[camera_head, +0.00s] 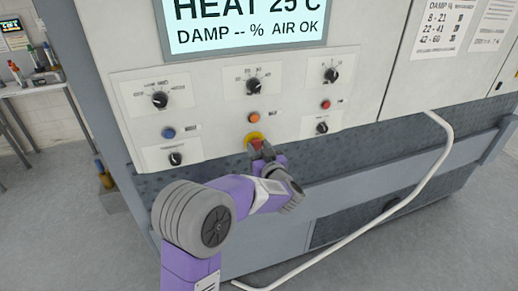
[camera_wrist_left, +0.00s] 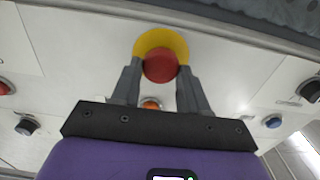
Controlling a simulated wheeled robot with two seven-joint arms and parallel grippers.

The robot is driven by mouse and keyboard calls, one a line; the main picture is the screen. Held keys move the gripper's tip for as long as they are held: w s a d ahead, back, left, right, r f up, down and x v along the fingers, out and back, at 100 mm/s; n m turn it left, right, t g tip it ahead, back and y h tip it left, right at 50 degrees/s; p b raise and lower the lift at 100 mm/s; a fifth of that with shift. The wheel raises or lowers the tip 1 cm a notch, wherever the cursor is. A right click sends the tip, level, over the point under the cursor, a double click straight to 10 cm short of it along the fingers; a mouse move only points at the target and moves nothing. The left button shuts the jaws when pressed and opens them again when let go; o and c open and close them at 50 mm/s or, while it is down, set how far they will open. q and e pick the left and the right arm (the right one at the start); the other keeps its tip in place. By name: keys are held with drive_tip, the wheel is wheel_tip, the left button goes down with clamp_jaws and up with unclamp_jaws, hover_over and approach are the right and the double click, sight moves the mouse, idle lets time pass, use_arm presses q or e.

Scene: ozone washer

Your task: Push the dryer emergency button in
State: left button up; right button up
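The emergency button is a red mushroom head (camera_head: 256,143) on a round yellow collar, low in the middle of the dryer's grey-white control panel. In the left wrist view the red button (camera_wrist_left: 160,66) shows at the upper middle, with the yellow collar around it. My left gripper (camera_head: 263,151) is right at the button, reaching up from below. In the left wrist view its two fingers (camera_wrist_left: 160,74) stand apart, one on each side of the red head. I cannot tell whether they touch it, or how far in the button sits. My right gripper is not in view.
Above the button are an orange button (camera_head: 253,118) and a black knob (camera_head: 253,87). A blue button (camera_head: 168,132) is to the left and a small red one (camera_head: 325,104) to the right. A white hose (camera_head: 440,165) hangs across the right front.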

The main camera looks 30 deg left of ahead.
use_arm(q)
clamp_jaws()
drive_tip(key=shift+w+a+r+p, duration=0.1)
drive_tip(key=shift+w+a+p, duration=0.25)
drive_tip(key=shift+a+p, duration=0.1)
drive_tip(key=shift+o, duration=0.8)
unclamp_jaws()
drive_tip(key=o, duration=0.4)
drive_tip(key=shift+w+a, duration=0.1)
drive_tip(key=v, duration=0.7)
drive_tip(key=shift+s+d+b, duration=0.25)
drive_tip(key=shift+b, duration=0.1)
